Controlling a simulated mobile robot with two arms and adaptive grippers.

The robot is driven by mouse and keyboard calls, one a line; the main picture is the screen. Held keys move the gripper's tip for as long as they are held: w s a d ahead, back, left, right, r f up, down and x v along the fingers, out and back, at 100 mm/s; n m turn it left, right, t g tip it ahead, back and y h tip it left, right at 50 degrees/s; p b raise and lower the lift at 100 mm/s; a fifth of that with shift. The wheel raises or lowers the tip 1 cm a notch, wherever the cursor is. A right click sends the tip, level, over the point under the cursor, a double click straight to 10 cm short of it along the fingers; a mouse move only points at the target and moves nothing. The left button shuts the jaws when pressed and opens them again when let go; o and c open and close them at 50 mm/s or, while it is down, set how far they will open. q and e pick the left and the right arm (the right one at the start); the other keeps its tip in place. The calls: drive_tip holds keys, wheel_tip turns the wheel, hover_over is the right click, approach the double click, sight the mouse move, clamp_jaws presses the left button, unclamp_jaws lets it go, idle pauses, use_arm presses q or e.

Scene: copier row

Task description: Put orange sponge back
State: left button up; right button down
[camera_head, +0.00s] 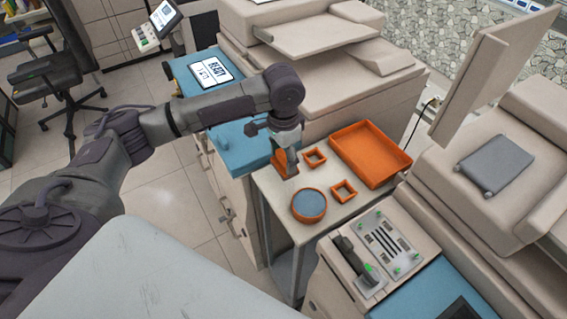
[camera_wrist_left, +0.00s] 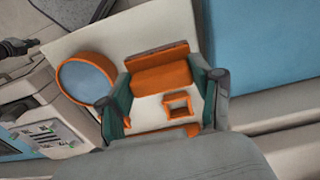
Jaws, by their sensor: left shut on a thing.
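The orange sponge (camera_wrist_left: 160,75) is a block between the two green-padded fingers of my left gripper (camera_wrist_left: 166,88) in the left wrist view. In the head view my left gripper (camera_head: 289,168) points down over the near-left part of a small pale table (camera_head: 268,183), shut on the sponge (camera_head: 279,160), which is partly hidden by the fingers. The sponge is low, close to the tabletop; I cannot tell whether it touches it. Two small orange square frames (camera_head: 315,157) (camera_head: 344,191) lie to the right of the gripper. My right gripper is out of view.
An orange tray (camera_head: 371,153) lies at the table's far right. A round orange container with a blue-grey inside (camera_head: 309,205) is at the front. Copiers (camera_head: 335,75) stand behind and at right, and a control panel with a handset (camera_head: 372,248) is in front.

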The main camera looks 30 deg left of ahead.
sight(284, 165)
use_arm(q)
drive_tip(key=shift+f+p, duration=0.4)
drive_tip(key=shift+f, duration=1.45)
drive_tip(key=o, duration=0.9)
drive_tip(key=shift+f, duration=0.15)
drive_tip(key=shift+o, duration=1)
drive_tip(key=shift+r, duration=0.4)
wheel_tip(284, 165, up, 11)
drive_tip(key=shift+f+b, duration=0.2)
drive_tip(key=shift+b, duration=0.95)
drive_tip(key=shift+r, duration=0.5)
